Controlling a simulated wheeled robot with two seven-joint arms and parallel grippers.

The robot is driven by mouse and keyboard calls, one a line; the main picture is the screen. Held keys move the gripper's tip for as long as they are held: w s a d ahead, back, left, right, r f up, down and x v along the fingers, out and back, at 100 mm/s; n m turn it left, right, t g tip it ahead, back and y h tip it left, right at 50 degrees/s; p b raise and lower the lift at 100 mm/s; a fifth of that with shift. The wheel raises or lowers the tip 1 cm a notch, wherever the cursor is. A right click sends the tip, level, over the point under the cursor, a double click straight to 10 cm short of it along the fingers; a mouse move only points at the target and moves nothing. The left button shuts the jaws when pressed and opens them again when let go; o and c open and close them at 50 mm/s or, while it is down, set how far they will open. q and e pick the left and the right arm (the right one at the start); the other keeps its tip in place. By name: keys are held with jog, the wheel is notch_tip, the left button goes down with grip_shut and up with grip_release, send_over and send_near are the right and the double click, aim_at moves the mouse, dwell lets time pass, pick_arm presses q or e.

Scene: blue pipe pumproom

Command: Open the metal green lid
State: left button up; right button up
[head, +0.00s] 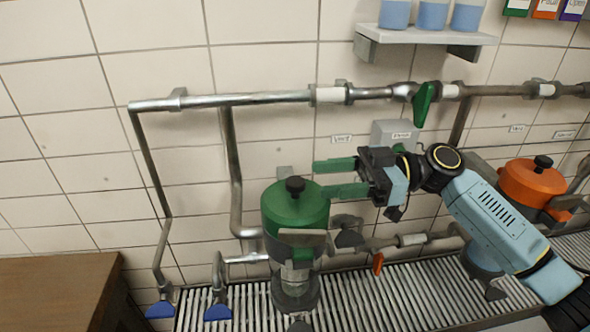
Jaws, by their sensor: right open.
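The green metal lid (292,208) with a black knob (295,186) sits on top of a green vessel left of the picture's middle. It looks closed and level. My right gripper (330,179) reaches in from the right, its two green fingers spread apart and pointing left. The fingertips are just right of the lid, at about the height of its knob. Nothing is between them. Whether a fingertip touches the lid's edge cannot be told. My left gripper does not show.
An orange-lidded vessel (533,181) stands at the right. Metal pipes (250,99) run along the tiled wall, with a green valve handle (424,104). A shelf (430,37) with blue containers is above. A slatted grate (365,300) lies below, and a brown wooden surface (50,285) at lower left.

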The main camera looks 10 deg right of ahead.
aim_at(295, 181)
jog(key=a+p, duration=0.1)
jog(key=a, duration=0.3)
jog(key=shift+a+r, duration=0.15)
jog(key=shift+a, duration=0.25)
jog(key=shift+w+a+p, duration=0.1)
jog(key=shift+a+p, duration=0.3)
jog(key=shift+a, duration=0.35)
jog(key=shift+f, duration=0.2)
jog(key=shift+c, duration=1.3)
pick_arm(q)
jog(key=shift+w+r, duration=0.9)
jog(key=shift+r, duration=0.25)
pick_arm(e)
grip_shut()
